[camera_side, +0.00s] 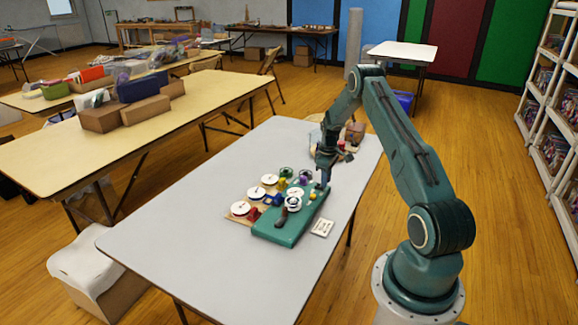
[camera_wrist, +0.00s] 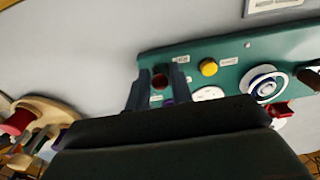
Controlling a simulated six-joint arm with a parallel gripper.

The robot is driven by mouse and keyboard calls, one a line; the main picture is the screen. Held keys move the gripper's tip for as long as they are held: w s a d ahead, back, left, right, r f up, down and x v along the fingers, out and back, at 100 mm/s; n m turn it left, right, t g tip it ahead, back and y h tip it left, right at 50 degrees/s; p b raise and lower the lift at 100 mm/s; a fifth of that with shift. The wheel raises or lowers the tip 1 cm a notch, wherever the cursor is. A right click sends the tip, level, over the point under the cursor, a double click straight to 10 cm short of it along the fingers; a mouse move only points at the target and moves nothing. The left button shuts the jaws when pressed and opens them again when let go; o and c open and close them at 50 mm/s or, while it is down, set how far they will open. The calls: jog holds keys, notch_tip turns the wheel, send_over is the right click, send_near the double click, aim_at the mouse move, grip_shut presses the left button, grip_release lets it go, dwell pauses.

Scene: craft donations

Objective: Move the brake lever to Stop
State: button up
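A green panel (camera_side: 275,238) lies on the grey table, with knobs, a white wheel and small unreadable labels on it; it also shows in the wrist view (camera_wrist: 225,50). A dark brown handle (camera_side: 281,216) rises near its front end and shows at the right edge of the wrist view (camera_wrist: 308,77). My gripper (camera_side: 325,184) is low at the panel's far end. In the wrist view my gripper (camera_wrist: 158,86) is open, its fingers on either side of a dark red knob (camera_wrist: 160,81). I cannot tell which part is the brake lever, or whether the fingers touch the knob.
A yellow knob (camera_wrist: 208,67) and a white wheel (camera_wrist: 266,84) stand right of the fingers. White spools (camera_side: 256,193) sit along the panel's left side. A white card (camera_side: 323,227) lies to its right. Other items (camera_side: 350,133) are at the table's far end. The table's near left is clear.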

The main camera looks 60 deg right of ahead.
jog(key=c, duration=0.3)
jog(key=shift+w, duration=0.1)
